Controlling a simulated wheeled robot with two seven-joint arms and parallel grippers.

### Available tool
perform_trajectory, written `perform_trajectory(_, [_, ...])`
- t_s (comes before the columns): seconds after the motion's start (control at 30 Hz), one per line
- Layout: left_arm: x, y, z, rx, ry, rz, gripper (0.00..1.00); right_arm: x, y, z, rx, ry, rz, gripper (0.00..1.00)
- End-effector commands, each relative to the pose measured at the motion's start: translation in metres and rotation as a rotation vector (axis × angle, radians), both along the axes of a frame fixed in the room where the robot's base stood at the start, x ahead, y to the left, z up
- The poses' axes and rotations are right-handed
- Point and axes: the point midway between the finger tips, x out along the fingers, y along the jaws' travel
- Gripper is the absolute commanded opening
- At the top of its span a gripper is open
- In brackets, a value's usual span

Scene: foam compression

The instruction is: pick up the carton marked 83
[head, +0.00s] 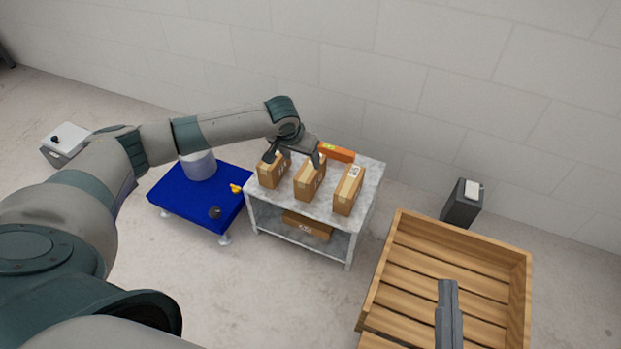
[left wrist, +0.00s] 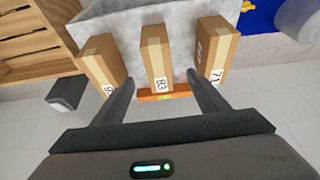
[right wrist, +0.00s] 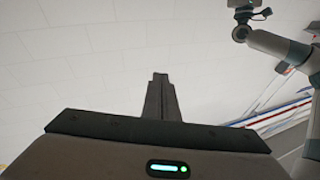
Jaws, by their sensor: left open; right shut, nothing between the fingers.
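The carton marked 83 (left wrist: 157,50) stands between two others in the left wrist view, its label facing the camera. It matches the middle carton (head: 306,184) on the grey table (head: 328,215) in the head view. My left gripper (head: 292,160) is open above the back of the table. In the left wrist view its fingers (left wrist: 160,82) frame the lower part of carton 83, with nothing held. My right gripper (head: 449,288) is shut and empty over the wooden crate; it also shows shut in the right wrist view (right wrist: 158,80).
A carton marked 71 (left wrist: 215,50) and another carton, label partly hidden (left wrist: 102,60), flank it. An orange bar (head: 337,152) lies behind the cartons. A blue platform (head: 175,205) stands left, a wooden crate (head: 400,228) right, and a dark bin (head: 460,208) near the wall.

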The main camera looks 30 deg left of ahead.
Motion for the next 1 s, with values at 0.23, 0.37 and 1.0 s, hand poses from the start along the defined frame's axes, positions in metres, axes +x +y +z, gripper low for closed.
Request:
perform_trajectory(0.23, [0.013, 0.000, -0.033, 0.001, 0.001, 0.000, 0.67, -0.017, -0.001, 0.028, 0.067, -0.177, -0.006, 0.00])
perform_trajectory(0.37, [0.020, 0.000, -0.051, 0.000, 0.001, 0.000, 0.67, -0.025, -0.006, 0.045, 0.102, -0.278, -0.014, 0.00])
perform_trajectory(1.0, [0.037, 0.001, -0.087, 0.000, -0.001, -0.001, 0.67, -0.019, -0.025, 0.080, 0.145, -0.472, -0.049, 0.00])
